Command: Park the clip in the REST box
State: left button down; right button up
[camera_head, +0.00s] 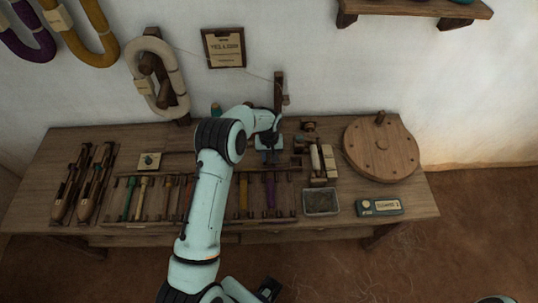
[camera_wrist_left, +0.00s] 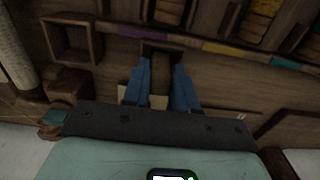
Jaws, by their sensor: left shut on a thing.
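A small open square wooden box (camera_wrist_left: 70,40) stands beside the gripper and looks empty. No REST label is readable. My right gripper is not clearly seen.
A rack of coloured bobbins (camera_head: 140,198) lies along the bench front. White rolls (camera_head: 322,160), a grey tray (camera_head: 321,202), a labelled device (camera_head: 380,207) and a round wooden disc (camera_head: 381,150) stand to the right. A post (camera_head: 279,98) rises behind the gripper.

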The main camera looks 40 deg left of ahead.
aim_at(269, 154)
pick_arm(q)
jog(key=shift+c, duration=2.4)
grip_release()
jog(key=shift+r+p, duration=1.75)
jog(key=shift+r, duration=2.3)
pick_arm(e)
jog(key=w+r, duration=0.1)
jog(key=r, duration=0.1)
jog(key=w+r, duration=0.1)
jog(key=r, duration=0.1)
jog(key=shift+w, duration=0.2)
